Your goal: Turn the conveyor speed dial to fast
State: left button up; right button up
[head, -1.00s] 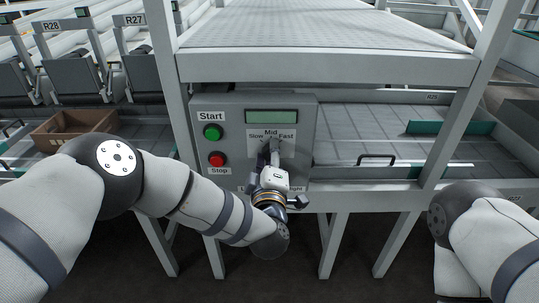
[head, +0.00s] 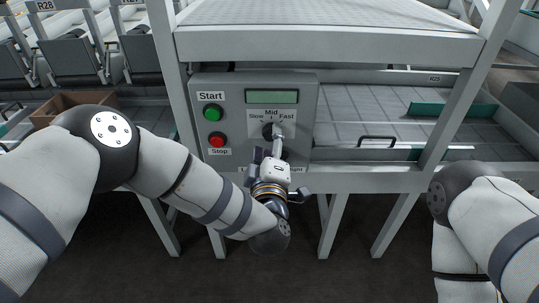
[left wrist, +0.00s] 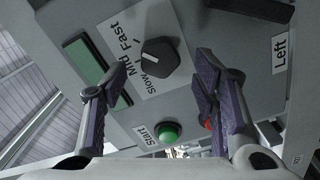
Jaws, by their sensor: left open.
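The speed dial (head: 268,131) is a black knob on the grey control panel (head: 307,110), under the words Slow, Mid and Fast. My left gripper (head: 269,150) is just in front of and below it, partly covering the panel's lower labels. In the left wrist view the dial (left wrist: 160,56) shows clearly, beyond and between the spread fingers of my left gripper (left wrist: 160,78). The fingers are open and empty, apart from the dial. My right gripper is out of view.
A green Start button (head: 211,113) and a red Stop button (head: 217,140) sit left of the dial. A display (head: 271,96) is above it. Frame posts flank the panel. A brown crate (head: 72,104) stands at the left.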

pick_arm(q)
jog(key=s, duration=0.8)
jog(key=shift+s, duration=0.4)
